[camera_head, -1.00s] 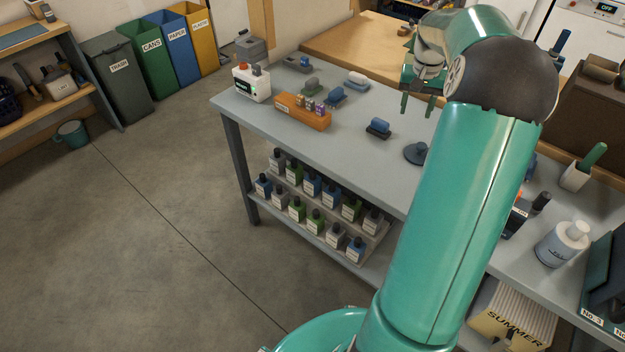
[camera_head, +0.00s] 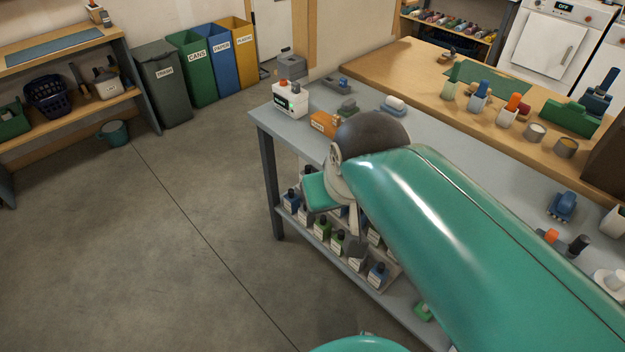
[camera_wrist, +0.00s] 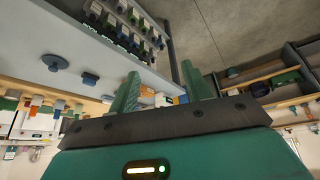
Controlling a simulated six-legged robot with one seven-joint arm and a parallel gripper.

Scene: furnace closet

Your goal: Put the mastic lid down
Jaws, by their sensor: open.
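A flat blue-grey disc with a raised knob, which looks like the mastic lid (camera_wrist: 54,63), lies on the grey bench top (camera_wrist: 75,30) in the wrist view. My arm hides it in the head view. My gripper (camera_wrist: 160,72) is open and empty, its two green fingers apart. The disc is to the left of the fingers and not between them.
Several small bottles (camera_head: 322,228) stand on the shelf under the bench. A white box (camera_head: 290,99) and an orange block (camera_head: 323,123) stand on its far left end. Behind is a wooden counter (camera_head: 419,68) with pots. The floor (camera_head: 160,250) at left is clear.

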